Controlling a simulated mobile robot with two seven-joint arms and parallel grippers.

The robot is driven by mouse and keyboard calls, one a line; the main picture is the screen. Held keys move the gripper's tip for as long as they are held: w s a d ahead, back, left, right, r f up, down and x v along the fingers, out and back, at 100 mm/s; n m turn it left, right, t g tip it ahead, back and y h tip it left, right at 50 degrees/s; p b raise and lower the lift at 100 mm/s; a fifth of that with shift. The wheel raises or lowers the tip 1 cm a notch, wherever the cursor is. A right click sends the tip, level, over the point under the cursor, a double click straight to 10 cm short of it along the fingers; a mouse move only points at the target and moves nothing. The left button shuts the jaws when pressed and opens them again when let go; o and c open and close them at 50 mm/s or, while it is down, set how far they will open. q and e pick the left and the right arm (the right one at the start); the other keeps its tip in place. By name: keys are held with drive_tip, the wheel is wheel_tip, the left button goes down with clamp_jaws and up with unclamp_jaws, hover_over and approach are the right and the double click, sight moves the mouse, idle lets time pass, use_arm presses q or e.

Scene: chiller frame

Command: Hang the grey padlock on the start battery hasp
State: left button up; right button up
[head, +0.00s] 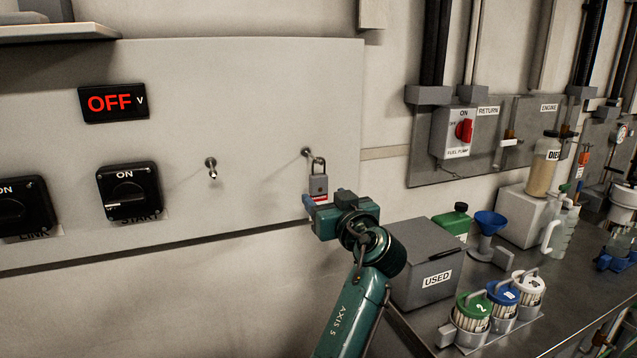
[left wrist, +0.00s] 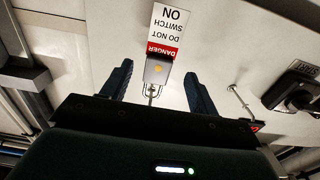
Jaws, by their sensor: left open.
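The grey padlock (head: 318,184) hangs by its shackle from the right-hand peg (head: 306,152) on the pale panel, with a red and white tag below its body. My left gripper (head: 325,199) is open, just below and in front of it. In the left wrist view the padlock (left wrist: 157,72) is between the two spread blue fingers of the left gripper (left wrist: 157,70), with gaps on both sides. Its tag (left wrist: 168,30) reads DANGER DO NOT SWITCH ON. The start battery switch (head: 129,191) is black and reads ON; its hasp is too small to make out. My right gripper is not in view.
A bare peg (head: 211,166) stands out between the start switch and the padlock. A black OFF V display (head: 112,103) is above the switch, and the link switch (head: 22,207) is at far left. A grey USED box (head: 428,268) stands on the bench right of my arm.

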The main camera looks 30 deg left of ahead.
sight(320, 189)
use_arm(q)
drive_tip(key=x, duration=0.1)
drive_tip(key=p+x, duration=0.1)
drive_tip(key=x, duration=0.1)
drive_tip(key=p+x, duration=0.1)
drive_tip(key=shift+w+a+r, duration=0.15)
drive_tip(key=shift+w+r, duration=0.05)
drive_tip(key=shift+r, duration=0.2)
drive_tip(key=shift+w+a+f, duration=0.1)
drive_tip(key=shift+w+a, duration=0.15)
drive_tip(key=c, duration=1.1)
drive_tip(key=shift+c, duration=0.3)
